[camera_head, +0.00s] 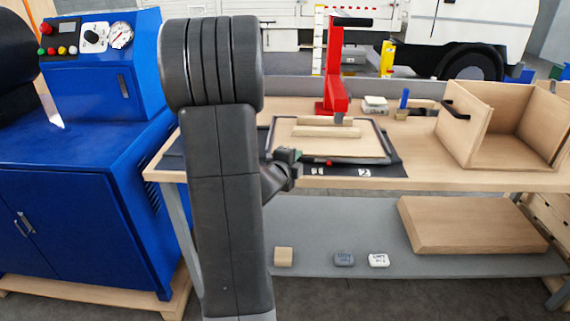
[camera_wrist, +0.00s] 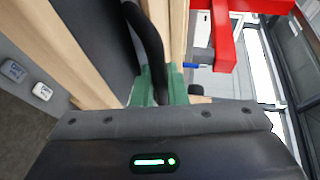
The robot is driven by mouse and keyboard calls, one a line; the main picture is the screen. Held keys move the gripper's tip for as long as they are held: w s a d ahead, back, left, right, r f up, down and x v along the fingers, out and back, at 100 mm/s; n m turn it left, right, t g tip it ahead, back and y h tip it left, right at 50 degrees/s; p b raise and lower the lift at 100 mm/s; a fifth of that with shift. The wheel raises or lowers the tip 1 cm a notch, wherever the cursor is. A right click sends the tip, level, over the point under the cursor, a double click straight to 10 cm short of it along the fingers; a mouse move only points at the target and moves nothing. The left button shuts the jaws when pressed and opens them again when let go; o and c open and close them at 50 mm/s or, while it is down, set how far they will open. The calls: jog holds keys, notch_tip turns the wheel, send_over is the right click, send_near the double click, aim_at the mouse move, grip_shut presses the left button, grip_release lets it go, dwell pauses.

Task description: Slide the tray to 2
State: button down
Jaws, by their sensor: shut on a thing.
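The tray has a dark rim (camera_head: 362,161) and a pale wooden floor, and lies flat on a black mat (camera_head: 392,171) on the workbench. Two wooden strips (camera_head: 326,131) lie on it. A small red mark (camera_head: 330,163) shows at its front edge, between a white marking (camera_head: 317,172) I cannot read and the white 2 (camera_head: 364,172) on the mat. My gripper (camera_head: 290,156) is at the tray's front left corner. In the wrist view its green fingers (camera_wrist: 163,86) are shut on the dark rim (camera_wrist: 148,42). My arm hides part of the bench's left side.
A red press (camera_head: 335,75) stands behind the tray, its upright over the rear. An open wooden box (camera_head: 465,135) stands at the bench's right. Small tools (camera_head: 403,104) lie between. Below, a grey shelf (camera_head: 310,235) holds small blocks and a wooden slab (camera_head: 465,225). A blue cabinet (camera_head: 80,200) stands left.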

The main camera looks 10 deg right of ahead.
jog(key=s+d+b, duration=0.1)
jog(key=d+b, duration=0.1)
jog(key=d, duration=0.1)
jog(key=s+d+b, duration=0.1)
jog(key=d+b, duration=0.1)
jog(key=d, duration=0.2)
jog(key=s+d+b, duration=0.1)
jog(key=d, duration=0.2)
jog(key=shift+d+f+b, duration=0.1)
jog(key=shift+d+b, duration=0.1)
jog(key=shift+b, duration=0.2)
jog(key=c, duration=1.5)
grip_release()
jog(key=shift+d, duration=0.2)
jog(key=shift+o, duration=0.2)
jog(key=shift+s+a, duration=0.1)
jog(key=p+v, duration=0.2)
jog(key=v, duration=1.1)
jog(key=shift+s+a, duration=0.15)
jog(key=shift+s, duration=0.1)
